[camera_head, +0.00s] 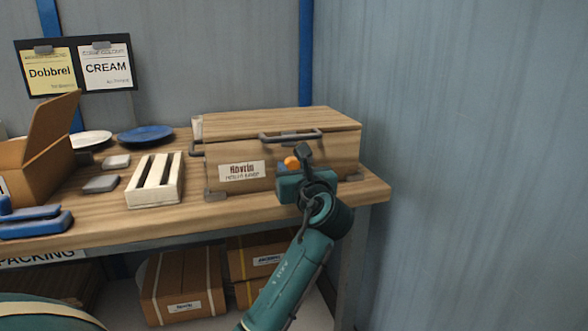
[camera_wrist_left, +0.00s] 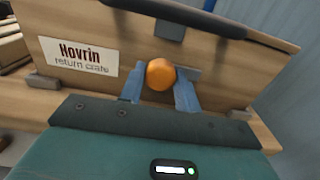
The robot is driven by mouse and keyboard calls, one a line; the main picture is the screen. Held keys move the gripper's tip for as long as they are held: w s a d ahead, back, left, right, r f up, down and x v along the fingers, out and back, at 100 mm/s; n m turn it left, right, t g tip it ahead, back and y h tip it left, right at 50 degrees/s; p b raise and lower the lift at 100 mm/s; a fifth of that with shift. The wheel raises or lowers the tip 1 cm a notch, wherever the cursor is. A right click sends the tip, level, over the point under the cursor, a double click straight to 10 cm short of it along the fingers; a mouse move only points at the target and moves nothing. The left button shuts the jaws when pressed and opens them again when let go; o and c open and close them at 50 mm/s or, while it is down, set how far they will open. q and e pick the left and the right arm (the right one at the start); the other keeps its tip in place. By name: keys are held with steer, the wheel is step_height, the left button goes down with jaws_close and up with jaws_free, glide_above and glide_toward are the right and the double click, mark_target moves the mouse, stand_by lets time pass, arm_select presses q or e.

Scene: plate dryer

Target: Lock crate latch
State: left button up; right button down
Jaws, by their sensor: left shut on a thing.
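My left gripper (camera_head: 296,172) is in front of the crate. In the left wrist view, its two blue fingers (camera_wrist_left: 160,90) are on either side of the orange knob (camera_wrist_left: 160,73) and shut on it. The rest of the latch behind the knob is mostly hidden. My right gripper is not in view.
A white slatted rack (camera_head: 155,182) stands left of the crate on the workbench (camera_head: 240,212). Further left are an open cardboard box (camera_head: 45,150), a blue plate (camera_head: 146,134) and grey blocks. Boxes (camera_head: 180,285) sit beneath. A wall rises at right.

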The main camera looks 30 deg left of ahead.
arm_select(q)
steer(key=shift+c, duration=1)
